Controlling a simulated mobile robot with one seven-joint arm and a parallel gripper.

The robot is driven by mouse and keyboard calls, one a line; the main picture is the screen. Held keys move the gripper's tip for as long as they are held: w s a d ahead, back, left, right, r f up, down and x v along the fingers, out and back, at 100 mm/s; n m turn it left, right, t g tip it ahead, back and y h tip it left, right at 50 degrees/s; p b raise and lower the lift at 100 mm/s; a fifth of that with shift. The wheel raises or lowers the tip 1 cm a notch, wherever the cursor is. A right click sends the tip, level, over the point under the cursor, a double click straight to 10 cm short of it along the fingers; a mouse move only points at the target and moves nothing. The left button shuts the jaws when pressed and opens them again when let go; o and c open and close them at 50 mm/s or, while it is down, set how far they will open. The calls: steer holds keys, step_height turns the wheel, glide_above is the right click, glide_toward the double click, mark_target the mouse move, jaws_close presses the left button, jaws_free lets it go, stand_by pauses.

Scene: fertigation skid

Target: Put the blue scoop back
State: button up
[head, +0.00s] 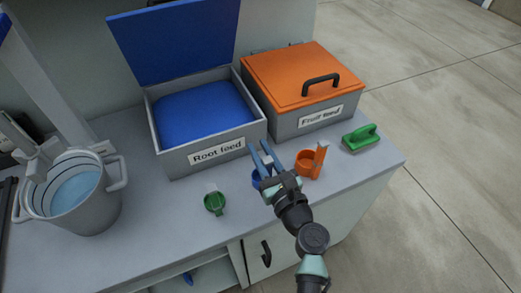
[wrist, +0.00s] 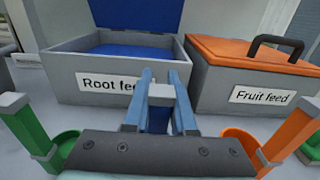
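The blue scoop (head: 257,182) is on the grey counter in front of the Root feed bin, partly hidden by my gripper. My gripper (head: 262,150) has its two fingers on either side of the scoop's upright handle. In the wrist view, the handle's pale top (wrist: 160,91) shows between the fingers, with dark blue below it. I cannot tell whether the fingers press on it. The Root feed bin (head: 200,153) is grey with its blue lid (head: 175,40) raised, and blue material (head: 203,108) inside.
A green scoop (head: 214,203) stands left of my gripper and an orange scoop (head: 307,164) close on the right. The Fruit feed bin (head: 300,75) is shut. A green-handled brush (head: 361,138) lies near the counter's right edge. A bucket (head: 75,195) stands at left.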

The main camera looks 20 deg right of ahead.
steer(key=o, duration=0.4)
steer(key=shift+r, duration=0.25)
steer(key=s, duration=1.2)
steer(key=shift+d+f, duration=0.1)
steer(key=shift+d, duration=0.1)
